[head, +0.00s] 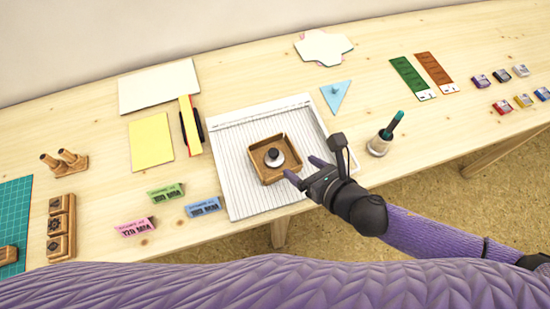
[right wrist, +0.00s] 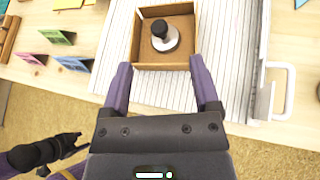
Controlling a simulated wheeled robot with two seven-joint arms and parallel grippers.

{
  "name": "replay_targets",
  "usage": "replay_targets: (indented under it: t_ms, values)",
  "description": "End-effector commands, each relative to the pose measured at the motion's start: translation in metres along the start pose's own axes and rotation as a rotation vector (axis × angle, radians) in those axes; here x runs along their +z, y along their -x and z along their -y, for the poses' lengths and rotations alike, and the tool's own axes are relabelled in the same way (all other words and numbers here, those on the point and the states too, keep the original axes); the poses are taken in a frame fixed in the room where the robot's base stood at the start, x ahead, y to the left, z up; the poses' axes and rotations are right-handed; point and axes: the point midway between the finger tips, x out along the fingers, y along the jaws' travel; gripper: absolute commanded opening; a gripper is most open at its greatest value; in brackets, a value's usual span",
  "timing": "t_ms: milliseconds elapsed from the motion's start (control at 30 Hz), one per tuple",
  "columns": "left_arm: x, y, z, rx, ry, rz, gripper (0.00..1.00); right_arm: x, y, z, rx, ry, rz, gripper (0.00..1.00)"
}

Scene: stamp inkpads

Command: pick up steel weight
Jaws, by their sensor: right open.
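The steel weight (head: 274,157) stands upright in a small wooden tray (head: 257,176) on the white ribbed board. It has a dark knob on a silvery round base. It also shows in the right wrist view (right wrist: 164,38), inside the tray's cardboard-brown floor. My right gripper (head: 302,170) is open and empty, just to the right of the tray's near corner. In the right wrist view its two fingers (right wrist: 161,85) point toward the tray's near wall, apart from the weight. My left gripper is not visible in the head view; a dark gripper-like part (right wrist: 68,148) shows low at the left in the right wrist view.
The white ribbed board (head: 229,137) lies under the tray. A jar with a brush (head: 379,146) stands right of my right gripper. Green, blue and pink cards (head: 203,207) stand to the left. A blue triangle (head: 336,96) lies behind. Small inkpads (head: 501,106) sit far right.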

Motion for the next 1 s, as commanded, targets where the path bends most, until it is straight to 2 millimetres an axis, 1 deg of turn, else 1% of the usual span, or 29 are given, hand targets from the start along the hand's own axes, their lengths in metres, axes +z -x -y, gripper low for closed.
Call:
replay_targets:
  t_ms: [33,67,133,233,367,500,600,667,833,867,900,967,1000]
  values:
    - [0.000,-0.001,0.001,-0.001,0.000,0.001,0.59,-0.001,0.002,-0.001,0.025,0.102,-0.002,0.79]
    - [0.001,-0.002,0.001,-0.002,0.000,0.001,0.59,-0.002,0.001,-0.002,0.039,0.148,-0.001,0.79]
    - [0.001,-0.006,0.001,-0.002,0.000,0.003,0.59,-0.004,-0.009,-0.003,0.051,0.194,0.000,0.79]
    - [0.003,-0.013,0.001,0.000,0.001,0.005,0.59,-0.005,-0.030,-0.004,0.051,0.195,0.001,0.79]
    - [0.004,-0.021,0.000,0.001,0.002,0.007,0.59,-0.007,-0.049,-0.004,0.050,0.191,-0.001,0.79]
    - [0.007,-0.038,-0.001,0.003,0.001,0.014,0.59,-0.013,-0.080,-0.001,0.049,0.188,-0.002,0.79]
    - [0.010,-0.042,0.001,0.000,-0.001,0.020,0.59,-0.011,-0.093,-0.002,0.050,0.189,-0.003,0.79]
    - [0.012,-0.042,0.003,-0.003,-0.002,0.024,0.59,-0.010,-0.096,-0.003,0.050,0.189,-0.003,0.79]
    - [0.015,-0.040,0.005,-0.007,-0.003,0.031,0.59,-0.008,-0.096,-0.003,0.050,0.188,-0.004,0.79]
    - [0.016,-0.040,0.005,-0.007,-0.003,0.032,0.59,-0.008,-0.096,-0.003,0.050,0.188,-0.004,0.77]
    - [0.017,-0.040,0.005,-0.007,-0.003,0.033,0.59,-0.008,-0.096,-0.003,0.050,0.188,-0.004,0.68]
    - [0.017,-0.040,0.006,-0.008,-0.003,0.035,0.59,-0.008,-0.095,-0.003,0.049,0.188,-0.004,0.55]
    - [0.017,-0.040,0.006,-0.008,-0.003,0.035,0.59,-0.008,-0.095,-0.003,0.049,0.187,-0.004,0.47]
